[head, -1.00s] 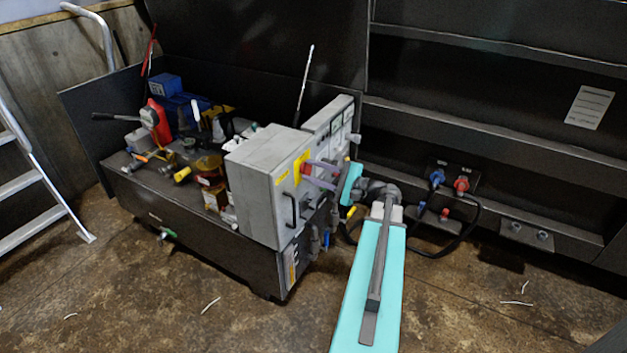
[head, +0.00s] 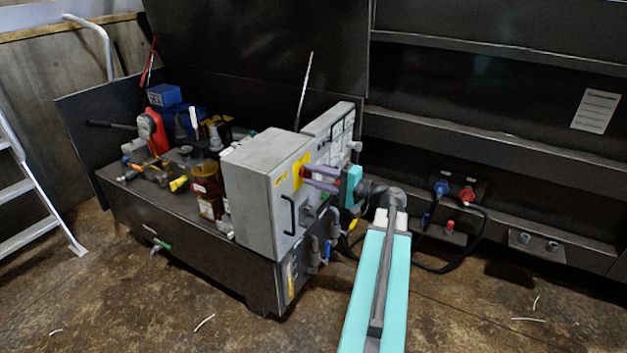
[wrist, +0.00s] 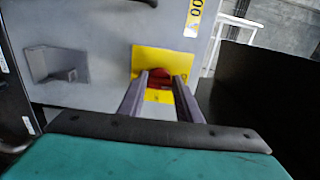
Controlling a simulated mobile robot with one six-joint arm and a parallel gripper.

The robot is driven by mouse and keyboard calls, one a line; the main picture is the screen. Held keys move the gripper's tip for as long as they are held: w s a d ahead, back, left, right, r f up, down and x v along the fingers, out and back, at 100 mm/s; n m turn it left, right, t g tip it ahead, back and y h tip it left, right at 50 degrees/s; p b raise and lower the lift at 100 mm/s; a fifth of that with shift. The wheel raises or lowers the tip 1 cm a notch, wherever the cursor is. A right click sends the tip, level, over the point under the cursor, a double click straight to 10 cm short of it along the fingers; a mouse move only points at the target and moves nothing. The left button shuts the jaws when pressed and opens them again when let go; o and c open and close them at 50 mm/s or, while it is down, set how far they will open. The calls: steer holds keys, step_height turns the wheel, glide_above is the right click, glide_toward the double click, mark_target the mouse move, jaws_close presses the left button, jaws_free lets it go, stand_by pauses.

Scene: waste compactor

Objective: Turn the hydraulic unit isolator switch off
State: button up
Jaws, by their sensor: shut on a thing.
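The isolator switch is a red rotary knob (wrist: 159,76) on a yellow plate (wrist: 186,63), fixed to a grey cabinet face. In the head view the yellow plate (head: 298,168) is on the front of the grey cabinet (head: 262,200). My gripper (wrist: 161,82) reaches straight at the plate, its two purple-grey fingers on either side of the red knob and shut on it. In the head view my gripper (head: 308,178) meets the cabinet front, one finger above the other. The fingers partly cover the knob, so its exact angle cannot be told.
A black handle (head: 289,214) sits on the cabinet front below the switch. Pipes and valves (head: 322,248) are under it. A red hand pump (head: 152,132) and fittings crowd the bench at left. Cables hang from red and blue connectors (head: 467,195) at right. The front floor is mostly clear.

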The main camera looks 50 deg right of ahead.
stand_by(0.3)
steer(key=o, duration=1)
steer(key=shift+o, duration=0.2)
steer(key=shift+s, duration=0.1)
steer(key=p+v, duration=0.1)
steer(key=v, duration=1.2)
steer(key=shift+s, duration=0.35)
steer(key=shift+f, duration=0.1)
